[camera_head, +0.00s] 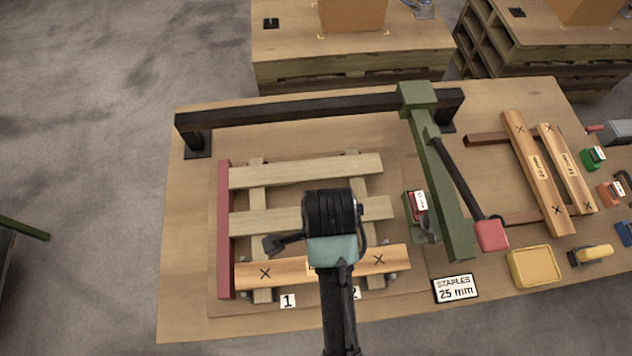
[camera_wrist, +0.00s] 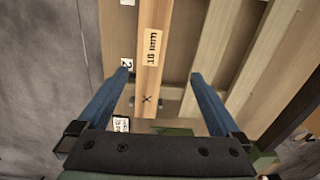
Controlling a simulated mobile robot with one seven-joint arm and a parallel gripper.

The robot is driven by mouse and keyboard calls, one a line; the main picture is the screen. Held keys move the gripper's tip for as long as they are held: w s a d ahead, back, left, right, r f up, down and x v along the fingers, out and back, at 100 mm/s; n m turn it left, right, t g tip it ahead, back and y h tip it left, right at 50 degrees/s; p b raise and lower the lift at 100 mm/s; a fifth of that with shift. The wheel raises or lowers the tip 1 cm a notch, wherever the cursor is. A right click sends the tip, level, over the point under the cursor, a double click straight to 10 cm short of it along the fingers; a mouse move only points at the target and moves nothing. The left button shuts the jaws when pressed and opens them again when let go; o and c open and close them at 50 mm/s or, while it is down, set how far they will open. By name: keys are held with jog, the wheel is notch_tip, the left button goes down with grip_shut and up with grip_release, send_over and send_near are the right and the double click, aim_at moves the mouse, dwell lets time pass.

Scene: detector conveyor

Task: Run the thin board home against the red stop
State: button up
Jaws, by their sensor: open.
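The thin board (camera_head: 290,269) is orange wood with X marks and lies across the near end of the pallet frame. Its left end is close to the red stop (camera_head: 224,232), a bar along the frame's left side; I cannot tell whether they touch. In the wrist view the board (camera_wrist: 151,75) runs away from me and shows a "mm" label and one X. My gripper (camera_wrist: 160,78) is open, its two blue fingers on either side of the board with clear gaps. In the head view my gripper's body hides the board's middle.
Two pale slats (camera_head: 305,170) lie further back on the frame. A green arm (camera_head: 440,185) with a red-ended lever (camera_head: 490,234) hangs right of the frame. Loose boards (camera_head: 538,175), a yellow tray (camera_head: 534,267) and a staples sign (camera_head: 455,289) lie further right.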

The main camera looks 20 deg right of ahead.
jog(key=shift+s+a+r+m+g, duration=0.2)
jog(key=shift+s+m+g, duration=0.1)
jog(key=shift+s, duration=0.25)
jog(key=shift+f, duration=0.1)
notch_tip(320, 180, down, 13)
jog(key=shift+r+p, duration=0.15)
jog(key=shift+p, duration=0.4)
jog(key=c, duration=1.5)
jog(key=shift+w+a, duration=0.1)
jog(key=shift+a, duration=0.05)
